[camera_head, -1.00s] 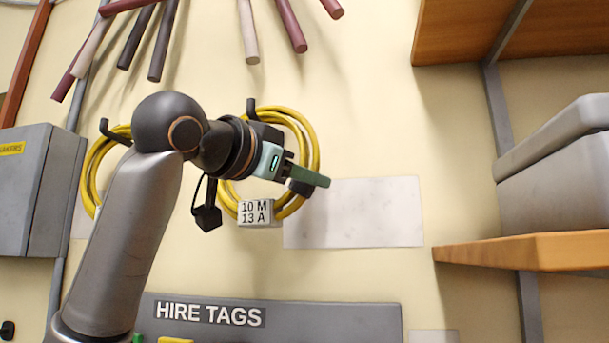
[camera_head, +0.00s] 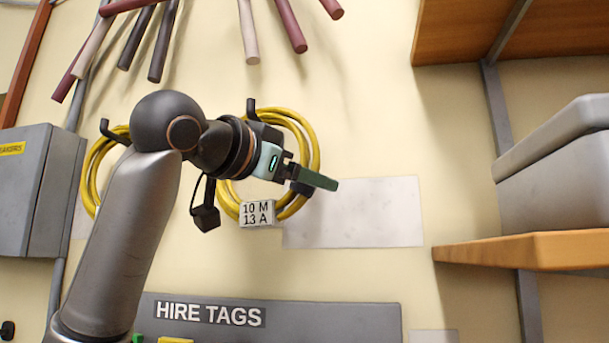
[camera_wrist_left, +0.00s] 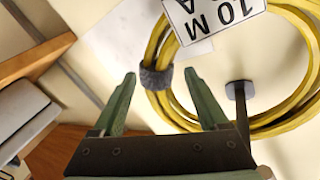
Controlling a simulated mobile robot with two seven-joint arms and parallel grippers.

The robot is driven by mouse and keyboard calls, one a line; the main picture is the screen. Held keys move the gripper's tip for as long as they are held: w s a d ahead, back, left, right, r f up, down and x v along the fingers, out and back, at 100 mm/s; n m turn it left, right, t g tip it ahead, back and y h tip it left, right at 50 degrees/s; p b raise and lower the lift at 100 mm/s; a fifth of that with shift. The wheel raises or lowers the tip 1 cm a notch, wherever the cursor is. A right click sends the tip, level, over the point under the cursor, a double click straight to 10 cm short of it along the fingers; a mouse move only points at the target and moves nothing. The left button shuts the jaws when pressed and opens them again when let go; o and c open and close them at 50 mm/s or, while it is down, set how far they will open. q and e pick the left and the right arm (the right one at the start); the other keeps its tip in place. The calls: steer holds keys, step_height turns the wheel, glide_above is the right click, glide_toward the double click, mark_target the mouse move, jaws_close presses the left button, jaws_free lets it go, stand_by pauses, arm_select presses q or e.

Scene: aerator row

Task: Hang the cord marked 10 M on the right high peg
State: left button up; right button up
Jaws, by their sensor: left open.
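The yellow cord (camera_head: 313,140) with the white tag (camera_head: 257,213) reading 10 M 13 A hangs as a coil on a dark peg (camera_head: 251,106) on the wall. Its black plug (camera_head: 205,215) dangles at the left. My left gripper (camera_head: 330,183) is in front of the coil's right side, with its green fingers pointing right. In the left wrist view the fingers (camera_wrist_left: 160,76) are open, and the coil's dark grey wrap (camera_wrist_left: 157,79) appears between them; I cannot tell how deep it lies. The tag (camera_wrist_left: 212,12) is partly cut off there. My right gripper is not in view.
Another yellow coil (camera_head: 90,172) hangs on a peg (camera_head: 106,129) to the left, partly behind my arm. Dowels (camera_head: 248,35) stick out above. A wooden shelf (camera_head: 530,250) with a grey case (camera_head: 555,190) is at the right.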

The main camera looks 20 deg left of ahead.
arm_select(q)
steer(key=s+a+b, duration=0.2)
steer(key=s+b, duration=0.1)
steer(key=s, duration=0.9)
steer(key=shift+a, duration=0.15)
steer(key=shift+s+r, duration=0.1)
